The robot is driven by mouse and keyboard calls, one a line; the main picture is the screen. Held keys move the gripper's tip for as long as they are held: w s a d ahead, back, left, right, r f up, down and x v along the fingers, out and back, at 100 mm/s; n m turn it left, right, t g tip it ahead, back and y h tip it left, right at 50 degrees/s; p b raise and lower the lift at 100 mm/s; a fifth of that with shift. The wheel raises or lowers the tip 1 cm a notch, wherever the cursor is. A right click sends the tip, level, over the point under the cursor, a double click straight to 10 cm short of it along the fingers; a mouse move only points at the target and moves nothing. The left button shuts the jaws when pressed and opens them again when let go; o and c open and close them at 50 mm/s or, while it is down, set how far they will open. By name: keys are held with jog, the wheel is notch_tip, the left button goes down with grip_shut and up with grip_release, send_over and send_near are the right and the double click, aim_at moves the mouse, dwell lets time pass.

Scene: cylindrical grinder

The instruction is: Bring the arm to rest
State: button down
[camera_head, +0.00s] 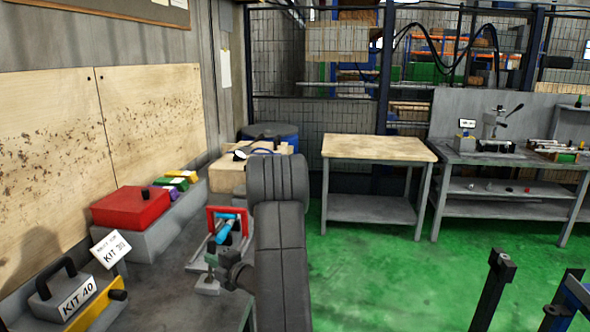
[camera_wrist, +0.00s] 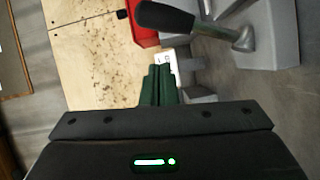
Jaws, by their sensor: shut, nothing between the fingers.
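My gripper (camera_wrist: 160,68) shows in the wrist view as two dark green fingers pressed together, with nothing between them. The fingers stand apart from the bench items behind them. In the head view my arm (camera_head: 280,235) rises in the middle, over the right edge of the grey bench on the left. I cannot make out the fingertips in the head view.
A red case (camera_head: 131,207), a KIT 40 block (camera_head: 68,295) and a red-framed fixture (camera_head: 228,222) stand on the left bench. A wooden-topped table (camera_head: 378,149) is behind. A dark-handled lever (camera_wrist: 165,17) is near my fingers.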

jog(key=shift+s+a+f+n+b, duration=0.1)
jog(key=shift+a+f+n+b, duration=0.1)
jog(key=shift+f+b, duration=0.3)
jog(key=shift+s+a+f+n+b, duration=0.1)
jog(key=shift+f+n+b, duration=0.1)
jog(key=shift+b, duration=0.5)
jog(key=s+n+y+b, duration=0.1)
jog(key=b, duration=0.3)
jog(key=shift+s+f+n+t, duration=0.15)
jog(key=shift+s+n+t, duration=0.15)
jog(key=shift+s+n, duration=0.1)
jog(key=shift+b, duration=0.3)
jog(key=shift+r, duration=0.2)
